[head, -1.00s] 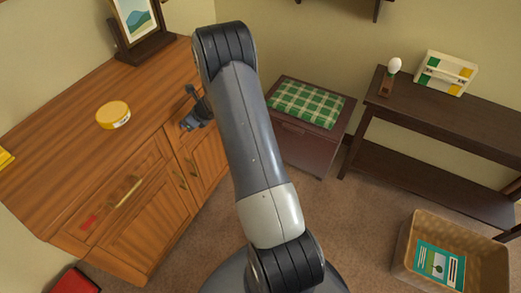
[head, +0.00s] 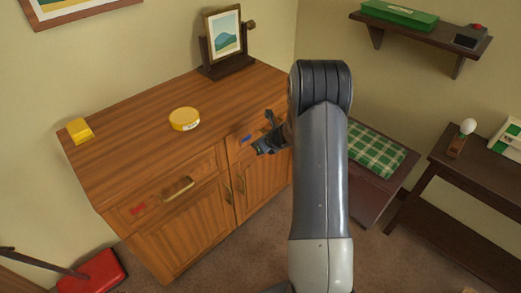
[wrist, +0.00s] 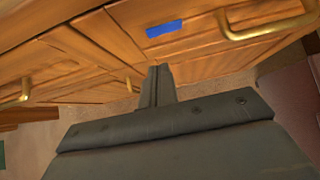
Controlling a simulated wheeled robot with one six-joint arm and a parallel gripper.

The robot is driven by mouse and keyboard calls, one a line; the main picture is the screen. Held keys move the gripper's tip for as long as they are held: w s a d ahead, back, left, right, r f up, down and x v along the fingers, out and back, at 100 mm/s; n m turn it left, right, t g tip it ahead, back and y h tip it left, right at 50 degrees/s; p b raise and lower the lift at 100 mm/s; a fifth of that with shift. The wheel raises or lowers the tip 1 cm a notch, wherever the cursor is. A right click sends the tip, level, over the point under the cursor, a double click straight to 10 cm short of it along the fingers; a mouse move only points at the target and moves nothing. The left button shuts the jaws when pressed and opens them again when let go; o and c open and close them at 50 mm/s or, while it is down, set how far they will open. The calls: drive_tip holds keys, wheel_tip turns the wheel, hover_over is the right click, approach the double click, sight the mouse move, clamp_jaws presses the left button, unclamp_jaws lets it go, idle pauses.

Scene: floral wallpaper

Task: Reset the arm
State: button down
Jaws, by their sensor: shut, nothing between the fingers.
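My arm rises through the middle of the head view, and my gripper (head: 264,136) shows to the left of it, in front of the right part of the wooden cabinet (head: 110,185). In the wrist view my gripper (wrist: 158,72) has its fingers together with nothing between them. Beyond the fingertips is a drawer front with a blue mark (wrist: 164,28) and a brass handle (wrist: 265,28). The gripper appears close to the cabinet front; I cannot tell if it touches.
A yellow tin (head: 184,120), a yellow block (head: 79,130) and a framed picture (head: 224,35) stand on the cabinet. A chest with a green checked cushion (head: 372,152) and a dark table (head: 480,185) are at right. A red object (head: 95,272) lies on the floor.

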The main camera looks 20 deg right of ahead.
drive_tip(key=v, duration=0.8)
drive_tip(key=shift+p, duration=0.3)
